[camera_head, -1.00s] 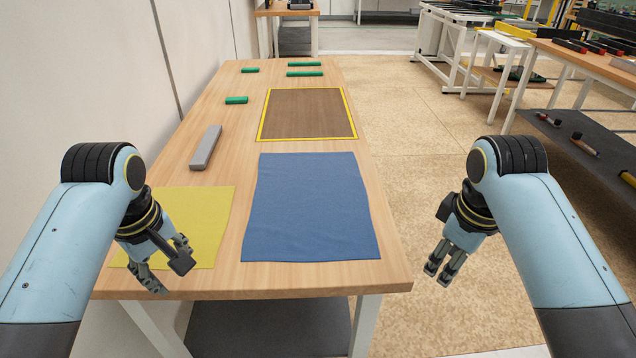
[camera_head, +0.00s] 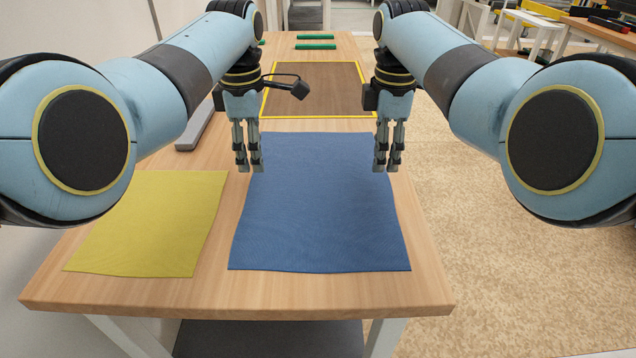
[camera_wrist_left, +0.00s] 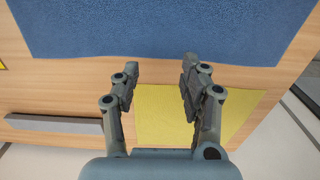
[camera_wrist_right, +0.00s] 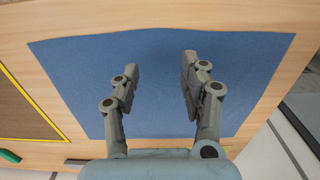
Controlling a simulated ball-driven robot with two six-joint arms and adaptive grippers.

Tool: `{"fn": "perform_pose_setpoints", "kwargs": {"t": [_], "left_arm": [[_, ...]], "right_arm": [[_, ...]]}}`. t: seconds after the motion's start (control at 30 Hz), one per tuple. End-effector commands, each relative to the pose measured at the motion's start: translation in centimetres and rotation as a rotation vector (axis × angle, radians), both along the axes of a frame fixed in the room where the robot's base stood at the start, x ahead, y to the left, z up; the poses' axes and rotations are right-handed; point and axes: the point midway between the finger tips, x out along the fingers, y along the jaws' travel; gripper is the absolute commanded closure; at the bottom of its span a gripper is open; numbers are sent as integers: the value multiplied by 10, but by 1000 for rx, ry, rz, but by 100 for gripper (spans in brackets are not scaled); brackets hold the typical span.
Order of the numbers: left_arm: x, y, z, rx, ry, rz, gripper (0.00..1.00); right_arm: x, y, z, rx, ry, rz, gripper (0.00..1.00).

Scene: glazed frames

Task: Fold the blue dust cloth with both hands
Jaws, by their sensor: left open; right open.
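The blue dust cloth (camera_head: 318,215) lies flat and unfolded on the wooden table, its edges slightly wavy. It also shows in the left wrist view (camera_wrist_left: 160,30) and the right wrist view (camera_wrist_right: 160,60). My left gripper (camera_head: 248,168) points down, open and empty, above the cloth's far left corner area. My right gripper (camera_head: 388,168) points down, open and empty, above the cloth's far right corner area. In the wrist views the left fingertips (camera_wrist_left: 160,72) and right fingertips (camera_wrist_right: 160,70) are apart with nothing between them. The exact height of the fingertips above the cloth is hard to tell.
A yellow cloth (camera_head: 150,222) lies flat left of the blue one. Behind is a brown panel with a yellow border (camera_head: 318,90). A grey bar (camera_head: 196,130) and green pieces (camera_head: 315,46) lie further back. Bare table (camera_head: 240,292) runs along the near edge.

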Motion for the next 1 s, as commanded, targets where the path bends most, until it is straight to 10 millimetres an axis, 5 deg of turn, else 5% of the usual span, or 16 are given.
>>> {"fn": "perform_pose_setpoints", "kwargs": {"t": [0.37, 0.83, 1.0], "left_arm": [[1, 1, -49, 1, 1, -1, 56], [0, 1, -58, 0, 1, -1, 56], [0, 1, -56, 0, 1, -1, 66]], "right_arm": [[0, -1, -49, -1, 2, -2, 56], [0, -1, -58, 0, 1, -4, 56], [0, -1, -56, 0, 1, -4, 66]]}}
